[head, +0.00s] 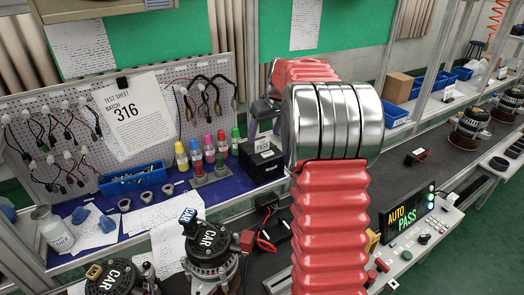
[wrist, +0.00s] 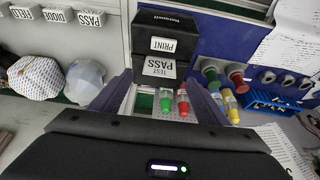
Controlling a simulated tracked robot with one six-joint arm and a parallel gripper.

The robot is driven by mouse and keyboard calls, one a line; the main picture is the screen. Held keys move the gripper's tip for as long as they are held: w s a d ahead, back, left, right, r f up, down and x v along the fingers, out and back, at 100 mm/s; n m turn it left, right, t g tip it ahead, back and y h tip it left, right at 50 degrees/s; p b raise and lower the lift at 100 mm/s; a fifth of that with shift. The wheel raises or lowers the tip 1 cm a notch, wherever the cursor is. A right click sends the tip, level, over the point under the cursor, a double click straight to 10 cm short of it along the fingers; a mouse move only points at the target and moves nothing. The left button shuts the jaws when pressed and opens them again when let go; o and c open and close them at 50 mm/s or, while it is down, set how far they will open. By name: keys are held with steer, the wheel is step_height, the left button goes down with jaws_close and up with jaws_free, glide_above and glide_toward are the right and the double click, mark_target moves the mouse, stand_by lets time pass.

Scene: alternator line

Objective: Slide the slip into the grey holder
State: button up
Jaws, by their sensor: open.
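A small white slip marked "TEST PASS" (wrist: 160,67) sticks out at the front of a black printer (wrist: 165,35) in the wrist view. The printer (head: 262,165) stands on the blue mat in the head view, with "PASS" showing on its top part. My gripper (wrist: 158,82) is open, its two fingers on either side below the slip, with nothing seen held. Whether the fingers touch the slip cannot be told. In the head view my arm hides most of the gripper. A grey ledge with tags "FIELD", "DIODE" and "PASS" (wrist: 90,18) is at upper left in the wrist view; which part is the grey holder is unclear.
Several coloured-cap bottles (head: 195,150) stand close beside the printer. A blue bin (head: 132,180), a jar (head: 52,228) and alternators (head: 210,250) stand nearby. A pegboard with wires (head: 60,135) and a "316" test sheet (head: 128,115) rises behind. Two caps (wrist: 85,80) lie left in the wrist view.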

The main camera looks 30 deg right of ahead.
mark_target(262, 140)
steer(key=shift+x, duration=2.6)
steer(key=shift+c, duration=0.4)
steer(key=c, duration=1)
